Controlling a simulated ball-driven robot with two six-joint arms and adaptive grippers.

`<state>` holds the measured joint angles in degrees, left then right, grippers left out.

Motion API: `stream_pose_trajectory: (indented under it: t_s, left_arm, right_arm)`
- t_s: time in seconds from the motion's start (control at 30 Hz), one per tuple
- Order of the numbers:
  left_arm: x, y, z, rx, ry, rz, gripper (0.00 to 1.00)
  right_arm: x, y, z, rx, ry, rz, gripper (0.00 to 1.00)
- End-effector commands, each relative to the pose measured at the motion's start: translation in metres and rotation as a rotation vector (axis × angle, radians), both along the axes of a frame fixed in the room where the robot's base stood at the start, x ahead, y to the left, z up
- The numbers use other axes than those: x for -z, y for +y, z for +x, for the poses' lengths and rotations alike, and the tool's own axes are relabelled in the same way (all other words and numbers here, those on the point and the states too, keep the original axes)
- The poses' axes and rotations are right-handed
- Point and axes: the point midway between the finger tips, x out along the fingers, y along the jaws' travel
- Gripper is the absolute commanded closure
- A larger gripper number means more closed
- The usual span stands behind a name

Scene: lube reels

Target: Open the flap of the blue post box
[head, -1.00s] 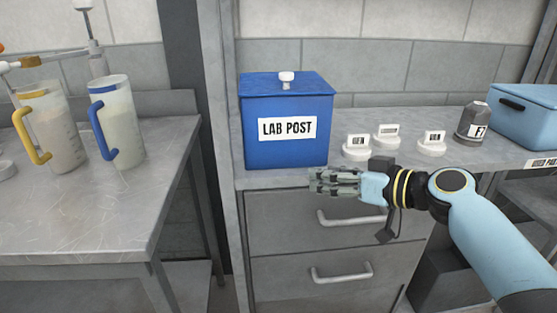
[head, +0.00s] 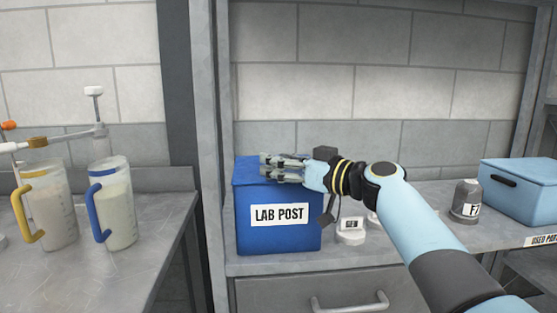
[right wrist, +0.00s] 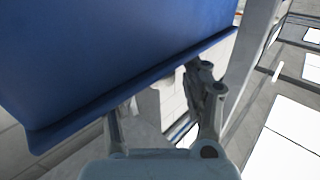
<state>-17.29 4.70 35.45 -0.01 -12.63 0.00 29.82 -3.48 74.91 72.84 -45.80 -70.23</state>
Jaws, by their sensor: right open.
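The blue post box (head: 250,225) stands on the grey counter with its white LAB POST label facing me. Its blue lid (head: 243,172) looks closed; the white knob on top is hidden behind my right gripper. My right gripper (head: 268,168) is open, in front of or over the lid's top, fingers pointing left. In the right wrist view, a large blue surface of the box (right wrist: 100,60) with a lipped edge fills the upper left, close to the open fingers (right wrist: 160,108). Whether they touch it I cannot tell. My left gripper is not in view.
Small white labelled holders (head: 350,232) stand right of the box, partly behind my arm. A grey bottle (head: 466,199) and a light-blue case (head: 525,190) stand farther right. Two jugs (head: 115,210) stand on the left table. A drawer (head: 300,295) is below the counter.

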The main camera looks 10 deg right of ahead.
Motion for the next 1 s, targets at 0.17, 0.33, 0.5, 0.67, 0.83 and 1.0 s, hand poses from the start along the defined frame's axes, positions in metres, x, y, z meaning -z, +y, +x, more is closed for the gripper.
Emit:
stream_pose_trajectory:
  t_s: [0.17, 0.33, 0.5, 0.67, 0.83, 1.0]
  left_arm:
    - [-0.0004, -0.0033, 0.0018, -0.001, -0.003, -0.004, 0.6]
    - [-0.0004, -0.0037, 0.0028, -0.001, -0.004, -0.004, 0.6]
    - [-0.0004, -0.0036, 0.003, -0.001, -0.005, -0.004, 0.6]
    - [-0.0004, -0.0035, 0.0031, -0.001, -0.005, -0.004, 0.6]
    - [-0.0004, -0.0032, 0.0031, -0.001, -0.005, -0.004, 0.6]
    - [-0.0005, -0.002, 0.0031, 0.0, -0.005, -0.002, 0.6]
  right_arm:
    - [0.0004, 0.004, 0.0036, 0.0, 0.0, -0.001, 0.52]
    - [0.0006, 0.0038, 0.0034, 0.0, 0.0, -0.001, 0.52]
    - [0.0006, 0.0036, 0.0033, 0.0, 0.001, -0.001, 0.74]
    - [0.0007, 0.0035, 0.0033, 0.0, 0.001, -0.001, 0.95]
    - [0.0007, 0.0034, 0.0033, 0.0, 0.001, -0.001, 1.0]
    - [0.001, 0.0034, 0.0031, 0.0, 0.002, -0.001, 1.0]
